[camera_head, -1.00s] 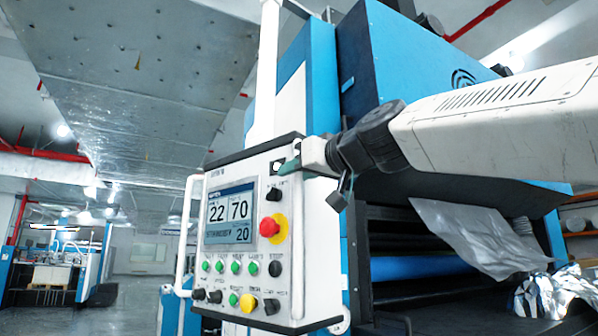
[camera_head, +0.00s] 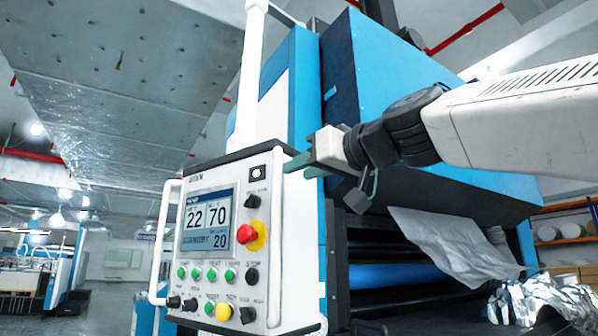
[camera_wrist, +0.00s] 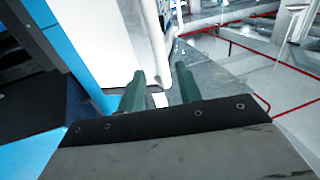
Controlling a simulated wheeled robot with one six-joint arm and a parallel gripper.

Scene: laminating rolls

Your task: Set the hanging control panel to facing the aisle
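The hanging control panel (camera_head: 270,222) is a white box on a white vertical post (camera_head: 249,75). Its face, with a lit screen, a red knob on yellow and several buttons, is turned toward the left front of the head view. A white tubular handle (camera_head: 161,245) runs down its left side. My gripper (camera_head: 320,172) is at the panel's upper right edge; contact cannot be told. In the wrist view its two green fingers (camera_wrist: 160,88) stand apart, with white surfaces beyond them. Nothing is seen clamped between them.
The blue machine (camera_head: 400,95) stands close behind the panel and my arm. A grey sheet (camera_head: 440,240) hangs from it, and crumpled foil (camera_head: 545,300) lies at the lower right. The aisle floor (camera_head: 108,305) at the left looks open, with other machinery farther back.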

